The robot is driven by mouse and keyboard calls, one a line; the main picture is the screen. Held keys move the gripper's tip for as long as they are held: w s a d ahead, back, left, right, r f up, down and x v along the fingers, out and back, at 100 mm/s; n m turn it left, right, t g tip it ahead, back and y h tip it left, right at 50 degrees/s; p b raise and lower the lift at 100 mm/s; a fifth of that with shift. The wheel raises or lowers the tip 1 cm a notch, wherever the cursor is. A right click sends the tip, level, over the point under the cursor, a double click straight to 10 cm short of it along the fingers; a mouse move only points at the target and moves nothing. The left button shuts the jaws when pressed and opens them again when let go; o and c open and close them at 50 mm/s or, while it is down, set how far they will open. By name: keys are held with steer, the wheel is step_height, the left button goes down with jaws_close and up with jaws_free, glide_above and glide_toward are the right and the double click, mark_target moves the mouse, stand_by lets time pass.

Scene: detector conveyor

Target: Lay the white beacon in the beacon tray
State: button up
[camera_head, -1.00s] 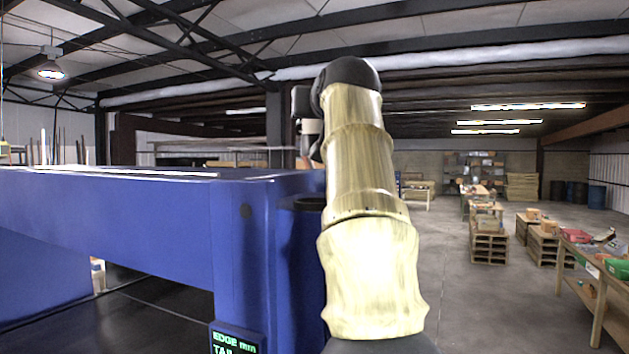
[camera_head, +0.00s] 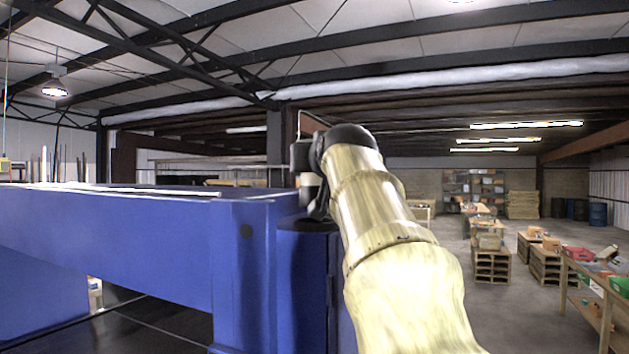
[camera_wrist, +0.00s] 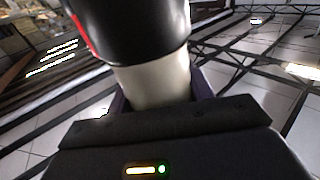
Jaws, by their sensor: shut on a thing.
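In the wrist view, my gripper (camera_wrist: 158,92) is shut on a cream-white cylinder with a wider black part and a thin red line, which I take as the white beacon (camera_wrist: 155,82). The black part points away from my gripper and is cut off by the top edge. Dark fingers flank the pale part on both sides. I cannot identify the beacon tray in either view.
A blue conveyor frame (camera_head: 150,235) fills the left, close to my arm. A dark round piece (camera_head: 305,223) sits on its corner. The dark belt (camera_head: 150,322) runs below. Wooden benches and pallets (camera_head: 492,262) stand right, with open floor (camera_head: 455,262) between.

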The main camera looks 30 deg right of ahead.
mark_target(314, 181)
steer(key=shift+f, duration=1.75)
steer(key=shift+f, duration=0.2)
steer(key=o, duration=1.1)
steer(key=shift+a, duration=0.1)
